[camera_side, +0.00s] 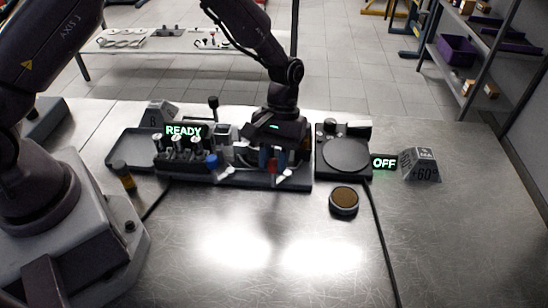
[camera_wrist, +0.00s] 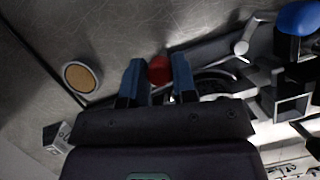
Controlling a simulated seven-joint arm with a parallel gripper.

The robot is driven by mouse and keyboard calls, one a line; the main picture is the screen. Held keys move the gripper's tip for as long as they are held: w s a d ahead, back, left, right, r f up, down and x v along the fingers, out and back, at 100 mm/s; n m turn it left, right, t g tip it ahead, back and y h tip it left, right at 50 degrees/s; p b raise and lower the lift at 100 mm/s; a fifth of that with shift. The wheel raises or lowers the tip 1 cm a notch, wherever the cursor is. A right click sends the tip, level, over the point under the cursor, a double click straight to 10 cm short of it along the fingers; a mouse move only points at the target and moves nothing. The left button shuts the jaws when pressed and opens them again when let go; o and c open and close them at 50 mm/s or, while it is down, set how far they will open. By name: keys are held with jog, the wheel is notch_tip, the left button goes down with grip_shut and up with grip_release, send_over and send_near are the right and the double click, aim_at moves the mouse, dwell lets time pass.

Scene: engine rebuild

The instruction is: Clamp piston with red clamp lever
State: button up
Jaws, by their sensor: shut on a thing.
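The red clamp lever's knob (camera_wrist: 159,70) shows between my blue fingertips in the wrist view. In the side view the red knob (camera_side: 272,166) is mostly hidden behind my fingers. My gripper (camera_side: 273,160) is low over the right part of the dark fixture base (camera_side: 240,182), with its fingers shut on the knob. In the wrist view my gripper (camera_wrist: 156,76) has one blue finger on each side of it. My gripper hides the clamp area in the side view, and I cannot make out the piston there.
A blue knob (camera_side: 212,162) and several upright metal cylinders stand on the fixture's left, by a READY sign (camera_side: 183,130). A round plate device (camera_side: 345,157) with an OFF sign (camera_side: 384,162) is at right. A brown-topped puck (camera_side: 343,199) lies in front.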

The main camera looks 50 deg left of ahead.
jog(key=o, duration=0.9)
jog(key=v, duration=1.3)
jog(key=s+a+r+m+t, duration=0.2)
jog(key=s+r+t, duration=0.1)
jog(key=s+r, duration=0.2)
jog(key=s+a+r+m+t+y, duration=0.1)
jog(key=s+r, duration=0.4)
jog(key=s, duration=0.5)
jog(key=s+a+r+m+t+y, duration=0.1)
jog(key=s+a+r+m+t, duration=0.2)
jog(key=s, duration=0.4)
jog(key=shift+s+a+r+t, duration=0.2)
jog(key=shift+a+r+t, duration=0.65)
jog(key=shift+r+t, duration=0.35)
